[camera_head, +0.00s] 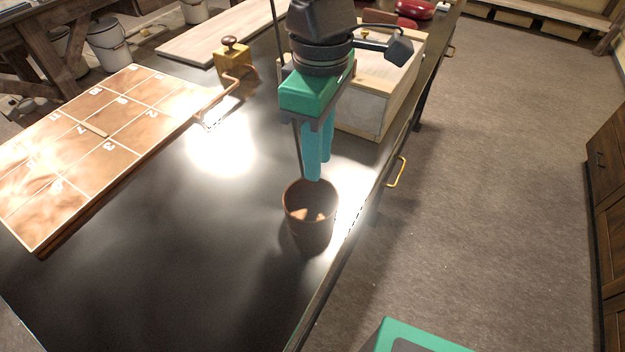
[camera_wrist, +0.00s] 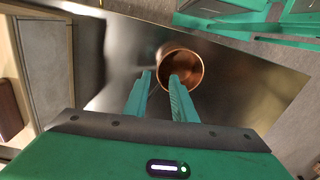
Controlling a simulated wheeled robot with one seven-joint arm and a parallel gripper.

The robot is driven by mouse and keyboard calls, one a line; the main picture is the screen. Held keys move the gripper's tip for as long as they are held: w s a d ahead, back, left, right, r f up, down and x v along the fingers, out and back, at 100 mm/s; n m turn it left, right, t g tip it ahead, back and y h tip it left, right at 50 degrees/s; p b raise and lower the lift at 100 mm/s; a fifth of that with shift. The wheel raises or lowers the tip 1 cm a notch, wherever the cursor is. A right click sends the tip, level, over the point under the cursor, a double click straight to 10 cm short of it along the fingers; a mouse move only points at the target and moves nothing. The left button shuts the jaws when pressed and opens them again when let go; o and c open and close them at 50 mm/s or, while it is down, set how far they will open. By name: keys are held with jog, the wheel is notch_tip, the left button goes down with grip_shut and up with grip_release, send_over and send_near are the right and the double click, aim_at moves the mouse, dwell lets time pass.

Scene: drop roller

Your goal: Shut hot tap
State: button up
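A brass tap body (camera_head: 233,72) with a round dark knob (camera_head: 230,42) on top stands on the dark metal bench, left of my arm. A bent copper pipe (camera_head: 215,100) runs from it towards a numbered copper board. No hot or cold marking is readable, and flow from the pipe cannot be made out. My gripper (camera_head: 314,172) points down over a copper cup (camera_head: 310,228), right of the tap and apart from it. In the wrist view its two fingers (camera_wrist: 160,78) stand apart with nothing gripped, and the copper cup (camera_wrist: 183,68) shows beyond the tips.
The numbered copper board (camera_head: 115,112) lies at the left with a small stick on it. A wooden box (camera_head: 365,105) stands behind my gripper near the bench's right edge. A pale plank (camera_head: 205,38) lies behind the tap. The bench front is clear.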

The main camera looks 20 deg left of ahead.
aim_at(316, 196)
jog(key=shift+a+f, duration=0.15)
jog(key=shift+f, duration=3.25)
grip_shut()
